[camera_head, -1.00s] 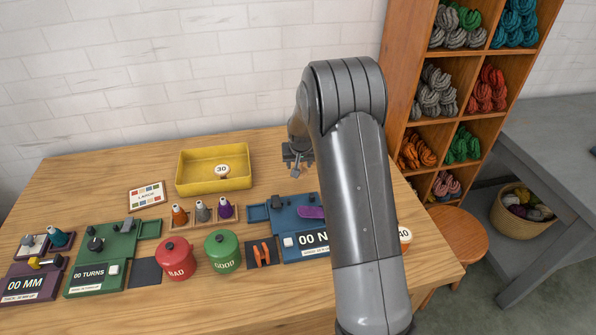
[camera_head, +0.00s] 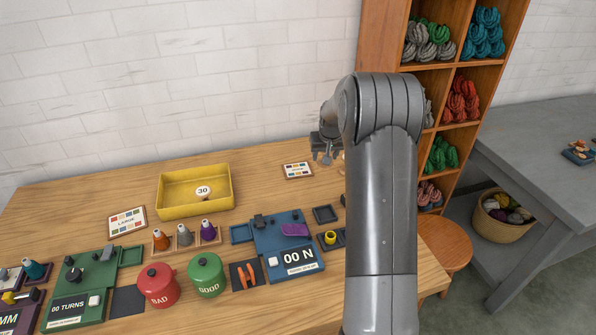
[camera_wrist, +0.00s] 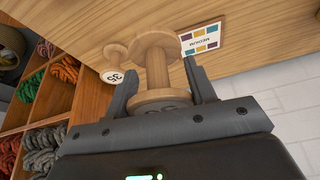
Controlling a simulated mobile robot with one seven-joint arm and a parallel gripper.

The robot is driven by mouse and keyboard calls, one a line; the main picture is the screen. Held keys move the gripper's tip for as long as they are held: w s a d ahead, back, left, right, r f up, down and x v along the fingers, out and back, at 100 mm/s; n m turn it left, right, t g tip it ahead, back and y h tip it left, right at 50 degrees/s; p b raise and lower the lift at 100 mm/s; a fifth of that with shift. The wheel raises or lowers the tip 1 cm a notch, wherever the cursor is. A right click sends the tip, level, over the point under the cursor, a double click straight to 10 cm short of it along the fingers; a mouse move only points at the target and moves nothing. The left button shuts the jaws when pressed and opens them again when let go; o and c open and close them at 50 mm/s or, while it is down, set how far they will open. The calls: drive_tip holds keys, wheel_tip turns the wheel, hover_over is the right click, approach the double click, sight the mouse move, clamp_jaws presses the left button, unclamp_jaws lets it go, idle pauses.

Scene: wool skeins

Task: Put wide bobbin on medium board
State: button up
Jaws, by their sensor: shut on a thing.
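My gripper (camera_wrist: 163,95) is shut on a pale wooden bobbin (camera_wrist: 156,62), a spool with round flanges, seen between the fingers in the wrist view. The medium board (camera_wrist: 203,39), a white card with coloured squares marked MEDIUM, lies on the table beside the bobbin in that picture. The board (camera_head: 297,170) also shows in the head view, just left of my gripper (camera_head: 326,158). There the held bobbin is mostly hidden by the gripper. I cannot tell the bobbin's height over the table.
Another wooden bobbin with a numbered white label (camera_wrist: 115,76) stands close by in the wrist view. A yellow tray (camera_head: 165,208) and the large board (camera_head: 127,222) lie to the left. A blue gauge (camera_head: 285,245) stands in front. The shelf (camera_head: 374,45) rises behind my arm.

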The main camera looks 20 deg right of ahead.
drive_tip(key=w+d, duration=0.3)
approach(299, 170)
drive_tip(key=shift+w+d+f, duration=0.1)
drive_tip(key=shift+w+f, duration=0.05)
drive_tip(key=shift+w, duration=0.35)
drive_tip(key=shift+w+d+f, duration=0.15)
drive_tip(key=shift+w+f, duration=0.05)
drive_tip(key=shift+w, duration=0.3)
drive_tip(key=shift+w+a+f, duration=0.1)
drive_tip(key=shift+f, duration=1.95)
drive_tip(key=shift+f, duration=0.2)
drive_tip(key=o, duration=0.9)
drive_tip(key=shift+o, duration=0.2)
